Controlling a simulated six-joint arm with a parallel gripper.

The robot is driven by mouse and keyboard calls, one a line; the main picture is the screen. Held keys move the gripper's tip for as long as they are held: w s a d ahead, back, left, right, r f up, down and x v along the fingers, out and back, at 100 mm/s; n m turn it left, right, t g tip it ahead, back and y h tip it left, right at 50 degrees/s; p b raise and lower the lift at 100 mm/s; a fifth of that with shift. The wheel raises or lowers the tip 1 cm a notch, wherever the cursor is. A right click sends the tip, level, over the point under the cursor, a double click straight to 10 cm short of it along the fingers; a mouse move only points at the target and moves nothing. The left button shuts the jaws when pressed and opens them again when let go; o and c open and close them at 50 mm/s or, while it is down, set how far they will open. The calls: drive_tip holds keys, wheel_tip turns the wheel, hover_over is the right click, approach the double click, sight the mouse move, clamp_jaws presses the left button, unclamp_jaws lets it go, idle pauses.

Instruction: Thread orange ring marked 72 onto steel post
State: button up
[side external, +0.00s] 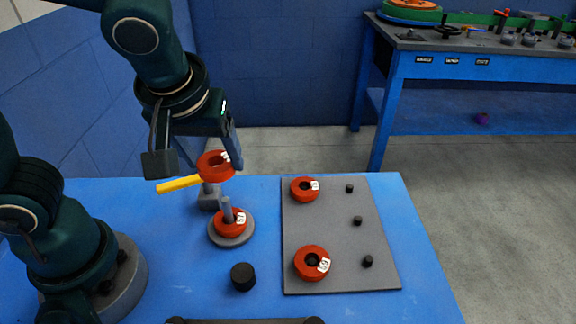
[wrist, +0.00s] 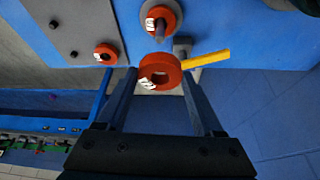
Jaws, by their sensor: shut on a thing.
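My gripper (side external: 216,166) is shut on an orange ring (side external: 210,172), held in the air; its label is too small to read surely. In the wrist view the held ring (wrist: 173,68) sits between the two fingers of my gripper (wrist: 158,74). The steel post (side external: 227,208) stands upright on a round grey base (side external: 219,240), and it also shows in the wrist view (wrist: 160,36). Another orange ring (side external: 232,227) with a white label is around the post at its bottom. The held ring is above the post's tip, slightly left in the side view, and apart from it.
A yellow bar (side external: 178,184) and a grey block (side external: 208,200) are close behind the post. A grey panel (side external: 335,240) at right carries two labelled orange rings (side external: 305,189) (side external: 312,263) and several black pegs. A black cylinder (side external: 243,276) stands in front.

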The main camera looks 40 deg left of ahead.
drive_tip(key=shift+d+r, duration=0.15)
hover_over(225, 208)
drive_tip(key=shift+f, duration=2.4)
drive_tip(key=shift+f, duration=0.4)
drive_tip(key=shift+f, duration=0.7)
drive_tip(key=shift+f, duration=0.35)
drive_tip(key=shift+f, duration=0.7)
drive_tip(key=shift+f, duration=0.85)
drive_tip(key=o, duration=1.4)
